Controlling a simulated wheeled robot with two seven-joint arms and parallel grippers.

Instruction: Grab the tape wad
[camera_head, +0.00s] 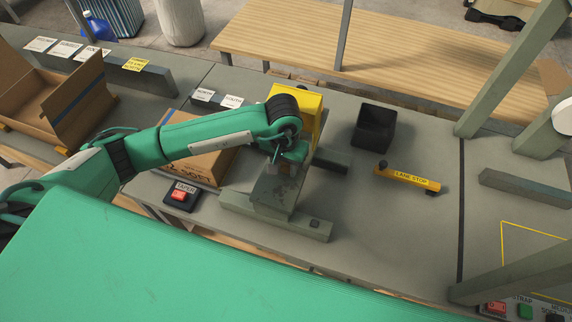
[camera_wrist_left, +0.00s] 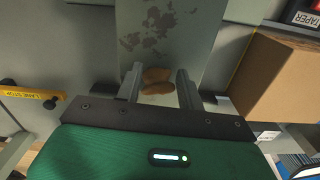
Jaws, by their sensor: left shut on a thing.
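The tape wad (camera_wrist_left: 156,86) is a small crumpled brown lump in the left wrist view. It sits between the two grey fingers of my left gripper (camera_wrist_left: 159,74), which is shut on it. Behind it is a worn grey-green plate of the taping machine. In the head view my left gripper (camera_head: 281,163) is low over the machine's grey-green body (camera_head: 272,192), and I cannot make out the wad there. My right gripper is not in view.
A closed cardboard box (camera_head: 203,163) lies left of the machine, behind the red TAPER button (camera_head: 179,195). The machine's yellow head (camera_head: 312,101) rises behind my gripper. A black bin (camera_head: 374,127) and a yellow LANE STOP bar (camera_head: 409,179) stand right. Bench space around them is clear.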

